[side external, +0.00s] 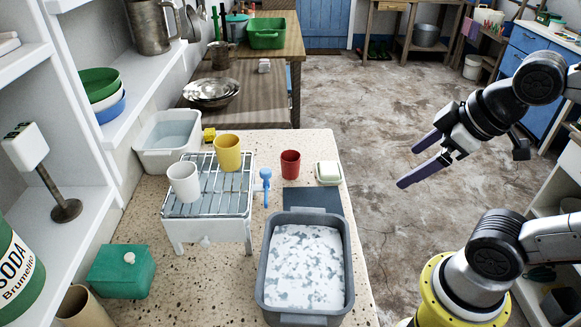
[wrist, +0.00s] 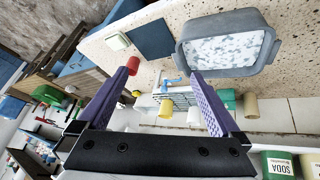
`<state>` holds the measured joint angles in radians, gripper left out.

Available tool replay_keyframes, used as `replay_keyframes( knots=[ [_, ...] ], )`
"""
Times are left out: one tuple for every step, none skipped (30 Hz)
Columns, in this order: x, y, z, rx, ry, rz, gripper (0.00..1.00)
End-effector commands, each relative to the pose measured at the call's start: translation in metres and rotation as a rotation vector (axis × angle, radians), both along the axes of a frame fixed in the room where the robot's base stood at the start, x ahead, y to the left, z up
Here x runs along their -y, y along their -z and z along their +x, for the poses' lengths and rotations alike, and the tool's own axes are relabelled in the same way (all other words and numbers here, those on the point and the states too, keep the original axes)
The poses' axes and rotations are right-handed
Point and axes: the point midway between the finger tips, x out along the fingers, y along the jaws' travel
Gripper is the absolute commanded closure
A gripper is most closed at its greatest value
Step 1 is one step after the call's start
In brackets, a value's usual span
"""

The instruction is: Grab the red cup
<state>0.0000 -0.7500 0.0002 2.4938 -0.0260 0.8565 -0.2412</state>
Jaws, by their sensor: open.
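The red cup (side external: 290,164) stands upright on the stone counter (side external: 356,275), between the wire rack and a small white-topped dish. In the wrist view the red cup (wrist: 132,63) shows just beyond the tip of the left finger, partly hidden by it. My gripper (side external: 412,162) is open and empty, held in the air to the right of the counter, well apart from the cup. In the wrist view my gripper (wrist: 163,73) shows both purple fingers spread wide.
A yellow cup (side external: 228,153) and a white cup (side external: 184,182) stand on the wire rack (side external: 207,205) left of the red cup. A grey basin of suds (side external: 346,235) sits in front, beside a dark blue mat (side external: 312,200). The soap dish (side external: 328,173) is close on the right.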

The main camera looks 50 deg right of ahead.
Motion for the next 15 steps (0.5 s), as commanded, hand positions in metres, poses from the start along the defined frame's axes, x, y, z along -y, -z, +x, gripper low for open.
replay_keyframes(
  knots=[
    [0.004, -0.01, 0.009, 0.039, -0.09, -0.079, 0.0],
    [0.007, -0.015, 0.015, 0.057, -0.152, -0.136, 0.0],
    [0.011, -0.023, 0.024, 0.077, -0.237, -0.218, 0.0],
    [0.014, -0.027, 0.032, 0.086, -0.302, -0.282, 0.0],
    [0.017, -0.032, 0.041, 0.092, -0.366, -0.346, 0.0],
    [0.021, -0.037, 0.052, 0.097, -0.453, -0.433, 0.0],
    [0.024, -0.041, 0.062, 0.096, -0.518, -0.499, 0.0],
    [0.027, -0.045, 0.072, 0.094, -0.584, -0.564, 0.0],
    [0.031, -0.048, 0.086, 0.085, -0.674, -0.652, 0.0],
    [0.033, -0.051, 0.097, 0.077, -0.743, -0.717, 0.0],
    [0.035, -0.053, 0.108, 0.067, -0.813, -0.784, 0.0],
    [0.038, -0.054, 0.124, 0.05, -0.909, -0.871, 0.0],
    [0.04, -0.054, 0.136, 0.035, -0.982, -0.934, 0.0],
    [0.042, -0.053, 0.149, 0.017, -1.058, -0.998, 0.0],
    [0.044, -0.05, 0.167, -0.008, -1.162, -1.08, 0.0]
  ],
)
